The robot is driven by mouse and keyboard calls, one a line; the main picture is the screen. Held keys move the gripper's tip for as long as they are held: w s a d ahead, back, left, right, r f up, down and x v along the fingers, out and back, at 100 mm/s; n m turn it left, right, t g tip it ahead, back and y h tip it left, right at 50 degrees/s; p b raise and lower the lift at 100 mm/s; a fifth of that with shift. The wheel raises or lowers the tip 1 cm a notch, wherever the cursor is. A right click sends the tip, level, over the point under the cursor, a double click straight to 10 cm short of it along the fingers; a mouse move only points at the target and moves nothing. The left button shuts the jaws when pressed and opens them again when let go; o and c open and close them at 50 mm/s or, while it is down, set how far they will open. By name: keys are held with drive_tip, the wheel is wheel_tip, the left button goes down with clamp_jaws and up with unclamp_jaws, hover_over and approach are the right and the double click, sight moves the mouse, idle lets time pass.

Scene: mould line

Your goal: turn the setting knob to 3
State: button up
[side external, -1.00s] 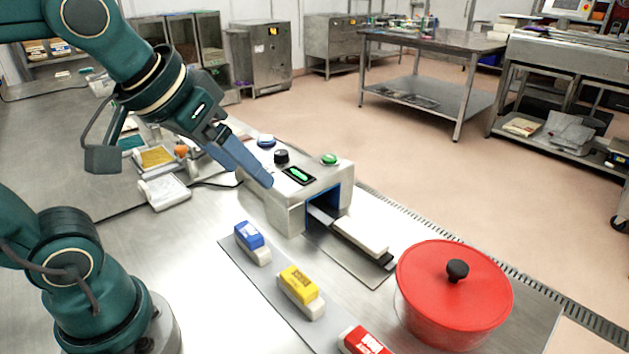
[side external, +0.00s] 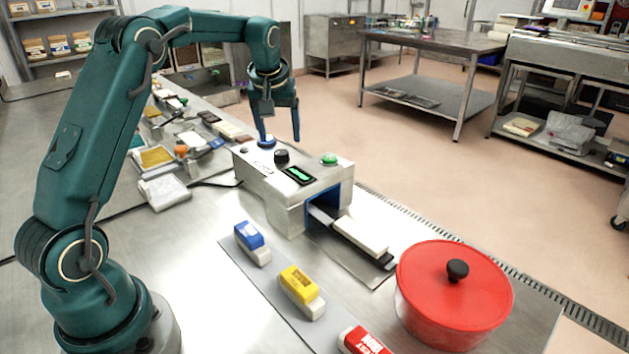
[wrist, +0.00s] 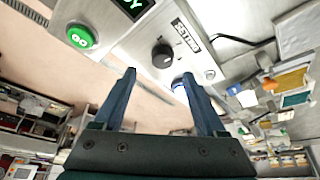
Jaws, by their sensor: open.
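The setting knob (side external: 281,156) is a small black round knob on top of the grey metal machine (side external: 270,191). In the wrist view the knob (wrist: 162,56) sits beside a label reading SETTING; I cannot read which number it points to. My gripper (side external: 280,138) is open and empty, its two blue fingers pointing down at the far side of the machine top. In the wrist view the fingertips of my gripper (wrist: 158,75) are spread, with the knob just beyond them, apart from both.
A white block (side external: 361,237) lies at the machine's opening. Blue, yellow and red-topped blocks and a red-lidded pot (side external: 455,290) stand in front.

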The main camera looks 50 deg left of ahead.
sight(281, 152)
drive_tip(key=shift+a+f, duration=0.25)
drive_tip(key=shift+f, duration=0.25)
drive_tip(key=shift+x, duration=2.15)
clamp_jaws()
